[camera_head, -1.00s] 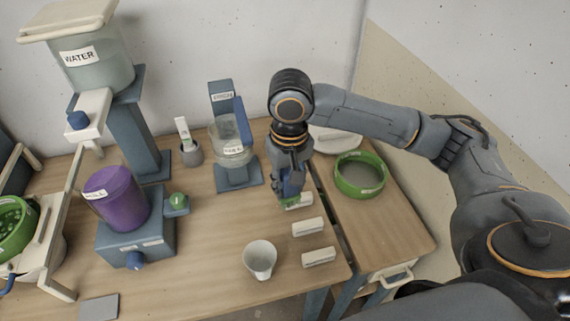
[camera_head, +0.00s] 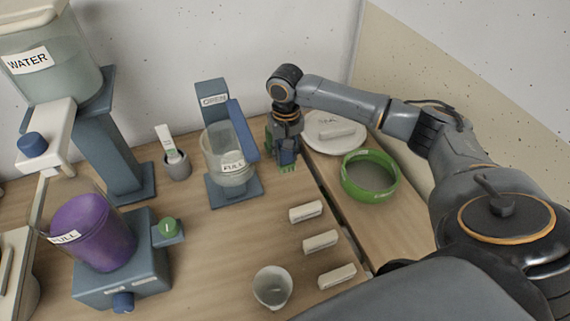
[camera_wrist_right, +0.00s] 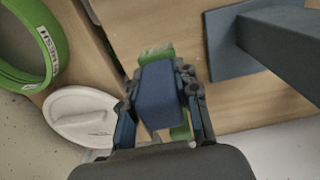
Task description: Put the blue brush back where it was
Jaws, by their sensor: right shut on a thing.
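My right gripper (camera_head: 285,157) is shut on the blue brush (camera_wrist_right: 160,95) near the back of the table, left of the white lid. In the right wrist view the brush's blue body sits between the two fingers (camera_wrist_right: 165,108), with green parts showing at its far and near ends. In the head view the fingers mostly hide the brush, and green shows at its lower end. I cannot tell whether it touches the tabletop. Three white blocks lie in a row, the back one (camera_head: 306,211), the middle one (camera_head: 320,241) and the front one (camera_head: 336,275). My left gripper is not in view.
A blue stand (camera_head: 212,100) with a clear container (camera_head: 228,158) is close left of the gripper. A green-rimmed sieve (camera_head: 370,190) and a white lid (camera_head: 335,133) are to the right. A white cup (camera_head: 272,287) stands in front. The tabletop between is clear.

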